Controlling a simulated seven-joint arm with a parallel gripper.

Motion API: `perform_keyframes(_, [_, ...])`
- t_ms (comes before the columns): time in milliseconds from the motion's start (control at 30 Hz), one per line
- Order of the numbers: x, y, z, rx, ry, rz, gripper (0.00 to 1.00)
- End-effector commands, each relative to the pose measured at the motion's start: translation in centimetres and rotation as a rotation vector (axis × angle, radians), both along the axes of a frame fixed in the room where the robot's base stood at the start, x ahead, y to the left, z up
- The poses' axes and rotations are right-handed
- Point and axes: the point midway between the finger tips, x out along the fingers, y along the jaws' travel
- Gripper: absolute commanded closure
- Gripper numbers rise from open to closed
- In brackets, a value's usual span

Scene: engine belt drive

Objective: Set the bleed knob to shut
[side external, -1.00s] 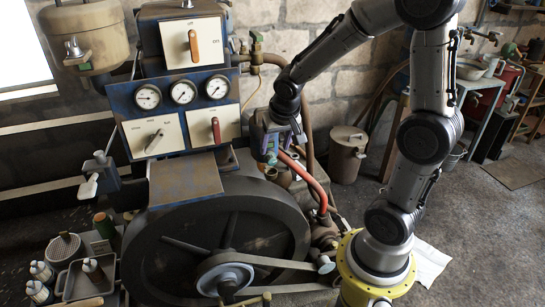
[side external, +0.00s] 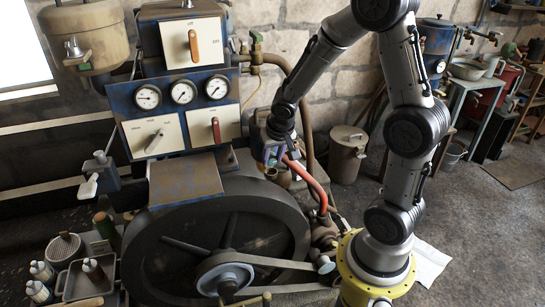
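A blue control panel stands upright at the back left. Its top white plate carries a switch with an orange handle (side external: 193,46). Its lower left plate carries a silver pointer knob (side external: 154,141), tilted, with small marks around it. Its lower right plate carries a red handle (side external: 216,130), upright. The lettering is too small to read, so I cannot tell which one is the bleed knob. My gripper (side external: 270,158) points down to the right of the panel, apart from all three controls, above the engine's pipework. Its fingers are small and dark, and I cannot tell whether they are open.
Three round gauges (side external: 183,91) sit between the plates. A red hose (side external: 309,181) and pipes lie just below and right of my gripper. A large black flywheel (side external: 220,235) with a belt fills the front. A brown metal can (side external: 347,154) stands on the floor to the right.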

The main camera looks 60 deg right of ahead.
Motion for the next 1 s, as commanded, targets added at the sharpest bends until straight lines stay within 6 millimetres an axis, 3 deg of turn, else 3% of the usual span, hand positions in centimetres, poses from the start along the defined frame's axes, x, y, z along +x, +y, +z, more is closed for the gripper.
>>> perform_keyframes(33, [0.01,0.02,0.01,0.001,-0.001,0.000,0.83])
perform_keyframes(133, [0.02,0.03,0.02,0.001,-0.001,0.000,1.00])
perform_keyframes(567, [0.14,0.20,0.02,-0.033,0.033,0.006,1.00])
perform_keyframes(1000, [0.69,0.74,-0.16,-0.269,0.266,0.008,1.00])
